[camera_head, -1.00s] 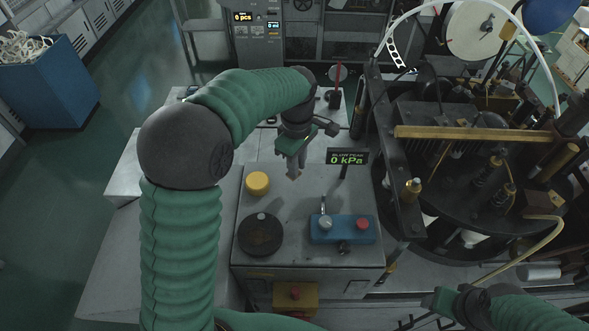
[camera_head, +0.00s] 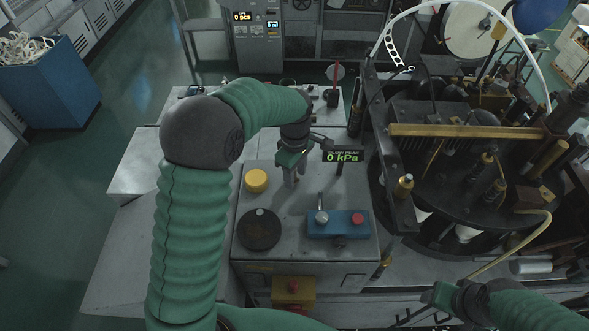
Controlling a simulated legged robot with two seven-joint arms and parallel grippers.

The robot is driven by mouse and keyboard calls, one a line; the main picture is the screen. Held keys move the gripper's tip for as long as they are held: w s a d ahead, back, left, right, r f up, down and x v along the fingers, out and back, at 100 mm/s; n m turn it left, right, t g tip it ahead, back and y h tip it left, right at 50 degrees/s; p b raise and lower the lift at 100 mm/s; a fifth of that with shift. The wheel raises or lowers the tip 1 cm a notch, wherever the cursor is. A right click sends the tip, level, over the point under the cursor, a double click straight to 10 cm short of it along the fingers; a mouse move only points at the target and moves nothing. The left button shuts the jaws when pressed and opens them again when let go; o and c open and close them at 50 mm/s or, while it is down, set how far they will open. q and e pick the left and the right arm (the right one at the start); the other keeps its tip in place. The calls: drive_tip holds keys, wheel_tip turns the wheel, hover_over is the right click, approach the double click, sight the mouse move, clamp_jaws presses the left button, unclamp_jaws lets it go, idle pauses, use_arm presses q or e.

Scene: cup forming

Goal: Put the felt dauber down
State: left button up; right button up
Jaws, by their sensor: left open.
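My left gripper (camera_head: 292,178) points down over the back of the grey metal worktop (camera_head: 270,200), its jaws apart. A small brownish thing (camera_head: 297,178) shows at its fingertips; it may be the felt dauber, but it is too small and too covered by the fingers to be sure. I cannot tell whether it touches the worktop. My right gripper (camera_head: 430,300) is low at the right, well away from the worktop's top, and its jaws are not clear.
A yellow cap (camera_head: 256,181), a dark round pot (camera_head: 259,230) and a blue control box (camera_head: 338,224) with a lever stand on the worktop. A "0 kPa" display (camera_head: 343,156) is close right of my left gripper. The dark forming machine (camera_head: 460,190) fills the right.

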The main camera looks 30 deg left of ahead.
use_arm(q)
wheel_tip(320, 180, up, 5)
drive_tip(key=b, duration=0.2)
wheel_tip(320, 180, up, 7)
hover_over(295, 182)
drive_tip(key=shift+d+f+b, duration=0.1)
drive_tip(key=shift+d+b, duration=0.1)
drive_tip(key=shift+b, duration=0.2)
drive_tip(key=shift+s, duration=0.15)
